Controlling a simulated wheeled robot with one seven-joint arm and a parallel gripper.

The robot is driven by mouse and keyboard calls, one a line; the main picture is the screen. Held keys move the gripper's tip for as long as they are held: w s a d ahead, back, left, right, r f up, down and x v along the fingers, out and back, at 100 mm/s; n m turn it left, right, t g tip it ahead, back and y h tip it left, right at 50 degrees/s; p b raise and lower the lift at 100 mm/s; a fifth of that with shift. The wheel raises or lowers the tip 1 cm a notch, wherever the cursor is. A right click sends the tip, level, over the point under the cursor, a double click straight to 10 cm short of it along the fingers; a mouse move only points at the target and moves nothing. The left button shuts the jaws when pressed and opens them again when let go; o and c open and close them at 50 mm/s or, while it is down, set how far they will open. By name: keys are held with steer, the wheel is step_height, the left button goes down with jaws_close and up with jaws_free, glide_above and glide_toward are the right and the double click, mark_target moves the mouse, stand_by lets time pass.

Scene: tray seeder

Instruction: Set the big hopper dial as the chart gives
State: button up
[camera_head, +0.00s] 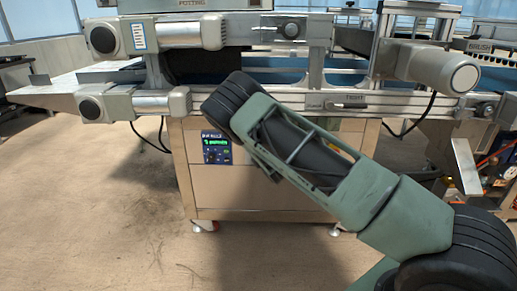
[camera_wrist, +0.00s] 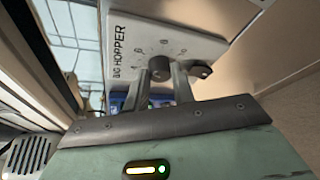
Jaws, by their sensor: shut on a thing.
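In the wrist view the white panel (camera_wrist: 190,46) lettered "BIG HOPPER" is seen tilted, with marks in an arc around a dark round dial (camera_wrist: 160,66). My gripper (camera_wrist: 162,78) has one finger on each side of this dial and is shut on it. The fingers and the view angle leave the dial's pointer and exact setting unreadable. In the head view my arm crosses in front of the machine, and I cannot make out the gripper or dial there. I cannot identify the chart; a small blue-and-white label (camera_head: 139,36) at upper left is too small to read.
A control box with a green display (camera_head: 217,147) is on the machine's front cabinet. Grey rails and a motor cylinder (camera_head: 447,73) project above and at right. A dark bracket (camera_wrist: 201,70) sits right of the dial. The floor at left is clear.

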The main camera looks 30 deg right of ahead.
steer(key=n+g, duration=0.1)
steer(key=n+h+p, duration=0.1)
steer(key=n, duration=0.1)
steer(key=shift+w+a+r+g, duration=0.1)
steer(key=shift+a+r+g, duration=0.05)
steer(key=shift+g, duration=0.25)
steer(key=shift+n, duration=0.3)
steer(key=o, duration=1)
steer(key=p+v, duration=0.4)
steer(key=v, duration=1.3)
steer(key=shift+a, duration=0.3)
